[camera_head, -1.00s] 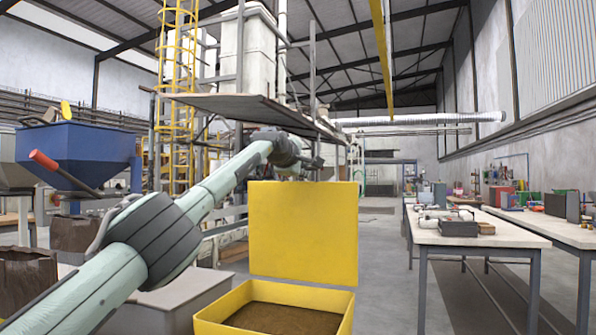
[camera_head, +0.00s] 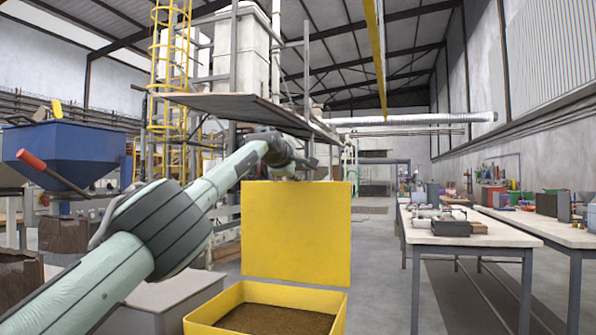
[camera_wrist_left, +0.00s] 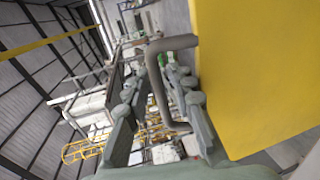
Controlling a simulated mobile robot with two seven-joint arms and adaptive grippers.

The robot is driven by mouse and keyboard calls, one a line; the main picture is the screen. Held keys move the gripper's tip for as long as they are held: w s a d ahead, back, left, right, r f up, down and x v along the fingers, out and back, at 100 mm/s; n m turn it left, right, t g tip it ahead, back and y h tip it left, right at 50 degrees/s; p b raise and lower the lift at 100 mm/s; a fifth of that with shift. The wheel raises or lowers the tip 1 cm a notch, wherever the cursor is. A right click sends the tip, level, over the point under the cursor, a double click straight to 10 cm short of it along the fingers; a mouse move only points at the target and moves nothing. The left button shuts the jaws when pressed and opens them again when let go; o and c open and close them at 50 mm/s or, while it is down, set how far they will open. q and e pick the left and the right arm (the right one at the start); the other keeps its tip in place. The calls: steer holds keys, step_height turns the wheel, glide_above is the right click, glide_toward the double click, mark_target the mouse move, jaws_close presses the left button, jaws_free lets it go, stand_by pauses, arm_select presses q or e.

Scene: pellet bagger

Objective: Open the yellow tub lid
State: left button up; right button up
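The yellow lid (camera_head: 296,230) stands upright at the back of the yellow tub (camera_head: 215,313). The tub is open, and brown pellets (camera_head: 275,319) show inside. My left gripper (camera_head: 306,163) is at the lid's top edge, partly hidden by my own arm. In the left wrist view, the lid (camera_wrist_left: 255,75) fills the right side, and a grey bent handle (camera_wrist_left: 156,85) stands out from it. The fingers of my left gripper (camera_wrist_left: 155,82) are apart on either side of the handle, and I see no firm grip on it. My right gripper is not in view.
A pale box (camera_head: 165,298) stands left of the tub, with brown bags (camera_head: 20,275) farther left. A blue hopper (camera_head: 65,150) is behind them. A workbench (camera_head: 465,235) with tools stands at right. Grey floor (camera_head: 385,275) is clear between tub and bench.

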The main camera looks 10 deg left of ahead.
arm_select(q)
steer(key=shift+o, duration=0.2)
steer(key=shift+s+a+r, duration=0.1)
steer(key=shift+a+r, duration=0.1)
steer(key=shift+r, duration=0.15)
steer(key=shift+s+r, duration=0.2)
steer(key=shift+s, duration=0.1)
steer(key=shift+s+f, duration=0.25)
steer(key=shift+s, duration=0.3)
steer(key=f+v, duration=0.2)
steer(key=v, duration=1)
steer(key=shift+s, duration=0.7)
steer(key=shift+f, duration=0.2)
